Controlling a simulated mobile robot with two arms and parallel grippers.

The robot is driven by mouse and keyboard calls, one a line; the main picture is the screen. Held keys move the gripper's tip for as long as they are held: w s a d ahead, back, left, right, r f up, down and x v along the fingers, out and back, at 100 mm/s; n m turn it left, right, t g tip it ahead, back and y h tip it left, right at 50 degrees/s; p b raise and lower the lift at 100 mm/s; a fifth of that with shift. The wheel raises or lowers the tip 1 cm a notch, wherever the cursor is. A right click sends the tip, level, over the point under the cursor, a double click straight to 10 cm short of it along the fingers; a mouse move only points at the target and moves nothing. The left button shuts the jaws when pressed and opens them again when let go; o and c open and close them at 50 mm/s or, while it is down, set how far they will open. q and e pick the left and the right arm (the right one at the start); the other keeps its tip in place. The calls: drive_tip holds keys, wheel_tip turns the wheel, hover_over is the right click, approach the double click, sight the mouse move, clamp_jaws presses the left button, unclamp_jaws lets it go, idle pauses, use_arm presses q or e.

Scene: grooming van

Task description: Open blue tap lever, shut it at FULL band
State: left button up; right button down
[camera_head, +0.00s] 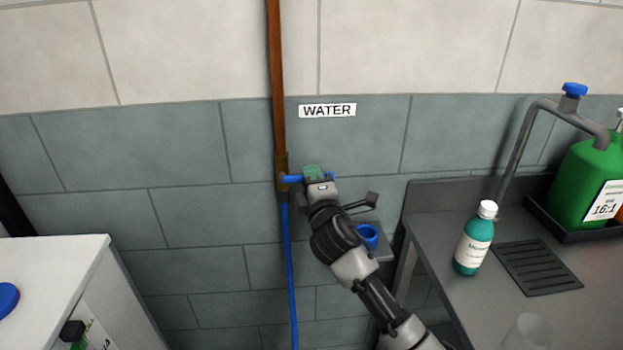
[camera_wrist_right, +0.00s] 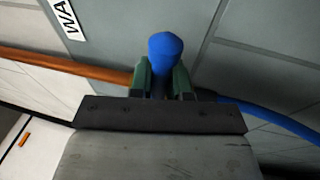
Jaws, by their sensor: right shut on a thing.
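The blue tap lever (camera_head: 292,179) sits at the brass fitting (camera_head: 281,172) on the copper pipe, below the WATER sign (camera_head: 327,110). It points sideways to the right, across the pipe. My right gripper (camera_head: 316,174) is shut on the lever. In the right wrist view the blue lever (camera_wrist_right: 164,62) stands between the two green fingers of my right gripper (camera_wrist_right: 163,80). A blue hose (camera_head: 290,270) runs down from the fitting. No tank or FULL band can be made out. My left gripper is not in view.
A grey counter (camera_head: 470,315) at right holds a teal bottle (camera_head: 473,240), a green jug (camera_head: 585,180), a clear cup (camera_head: 527,333) and a curved faucet (camera_head: 520,140). A blue ring-shaped thing (camera_head: 368,234) is behind my right arm. A white cabinet (camera_head: 60,260) stands at left.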

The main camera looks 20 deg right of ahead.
drive_tip(key=c, duration=1.1)
unclamp_jaws()
drive_tip(key=v, duration=1)
drive_tip(key=shift+s+f+p, duration=0.15)
drive_tip(key=shift+s+p, duration=0.2)
